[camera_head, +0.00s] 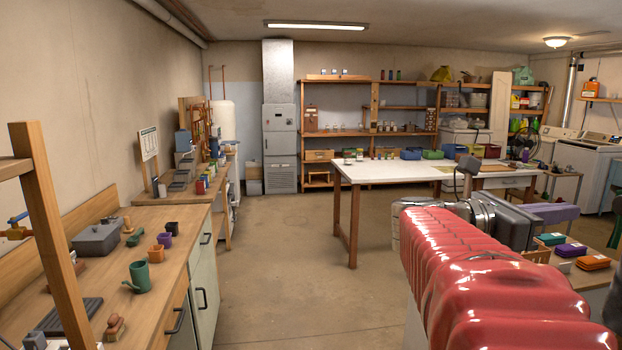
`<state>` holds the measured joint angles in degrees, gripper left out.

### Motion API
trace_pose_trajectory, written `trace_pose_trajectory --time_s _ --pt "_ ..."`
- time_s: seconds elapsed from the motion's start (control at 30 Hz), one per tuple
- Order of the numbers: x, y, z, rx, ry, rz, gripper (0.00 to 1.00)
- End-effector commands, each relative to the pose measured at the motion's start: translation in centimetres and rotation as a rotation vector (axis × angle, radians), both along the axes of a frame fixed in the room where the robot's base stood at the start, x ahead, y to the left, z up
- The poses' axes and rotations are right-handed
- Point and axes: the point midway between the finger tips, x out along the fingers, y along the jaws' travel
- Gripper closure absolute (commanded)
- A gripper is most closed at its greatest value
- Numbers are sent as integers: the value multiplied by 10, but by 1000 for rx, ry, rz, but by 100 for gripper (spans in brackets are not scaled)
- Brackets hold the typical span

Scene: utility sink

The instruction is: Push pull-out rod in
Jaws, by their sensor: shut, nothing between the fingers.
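I cannot make out the pull-out rod in the head view. No contact with any object can be seen.
A wooden workbench (160,235) with a green mug (139,277) and grey box (98,238) runs along the left. A white-topped table (385,172) stands ahead. Colored boxes (570,249) lie at right. The concrete floor (300,270) between is clear.

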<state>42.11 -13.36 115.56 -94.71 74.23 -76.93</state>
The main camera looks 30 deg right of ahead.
Motion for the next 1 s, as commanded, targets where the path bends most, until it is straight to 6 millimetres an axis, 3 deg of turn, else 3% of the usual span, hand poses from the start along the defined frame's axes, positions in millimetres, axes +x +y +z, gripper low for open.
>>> trace_pose_trajectory --time_s 0.7,1.0 --pt "-36 -74 1 1 0 -1 100" --pt "-42 -89 2 0 1 1 100"
